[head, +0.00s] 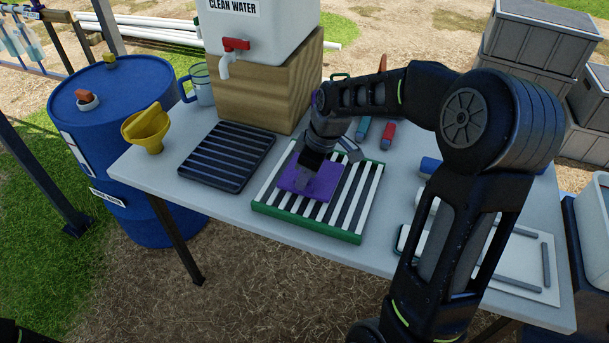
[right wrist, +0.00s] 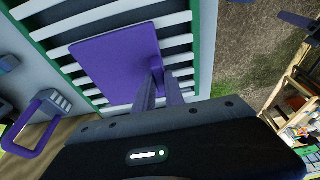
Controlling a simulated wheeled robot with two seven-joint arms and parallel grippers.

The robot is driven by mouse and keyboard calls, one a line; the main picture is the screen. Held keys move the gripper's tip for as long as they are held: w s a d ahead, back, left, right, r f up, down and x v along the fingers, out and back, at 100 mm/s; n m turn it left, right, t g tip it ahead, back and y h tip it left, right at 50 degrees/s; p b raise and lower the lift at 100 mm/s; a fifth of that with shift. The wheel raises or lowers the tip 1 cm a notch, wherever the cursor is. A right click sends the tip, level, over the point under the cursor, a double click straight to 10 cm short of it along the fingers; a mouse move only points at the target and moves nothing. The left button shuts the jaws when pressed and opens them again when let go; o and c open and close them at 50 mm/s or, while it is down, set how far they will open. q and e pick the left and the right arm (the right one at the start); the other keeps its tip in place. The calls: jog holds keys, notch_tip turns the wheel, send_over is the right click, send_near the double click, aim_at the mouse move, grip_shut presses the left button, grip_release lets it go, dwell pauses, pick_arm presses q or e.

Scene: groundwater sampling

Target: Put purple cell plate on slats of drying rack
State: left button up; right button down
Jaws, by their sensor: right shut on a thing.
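The purple cell plate (head: 291,185) lies flat over the white slats of the green-framed drying rack (head: 358,205), towards its left and back part. My right gripper (head: 305,180) comes down from above and is shut on the plate. In the right wrist view, the purple cell plate (right wrist: 110,62) covers several slats of the drying rack (right wrist: 208,30). The fingers of my right gripper (right wrist: 158,85) close on a small purple grip near the plate's edge. Whether the plate fully rests on the slats cannot be told. My left gripper is not in view.
A dark slatted tray (head: 227,157) lies left of the rack. A yellow funnel (head: 147,128) and a blue barrel (head: 125,95) are farther left. A wooden block (head: 265,95) bearing the water container (head: 275,25) stands behind. A white board (head: 530,270) lies right.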

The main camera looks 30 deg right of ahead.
jog(key=shift+f, duration=0.2)
jog(key=c, duration=1.4)
grip_release()
jog(key=shift+r, duration=0.1)
jog(key=shift+r, duration=0.1)
jog(key=v, duration=1.2)
jog(key=shift+a, duration=0.1)
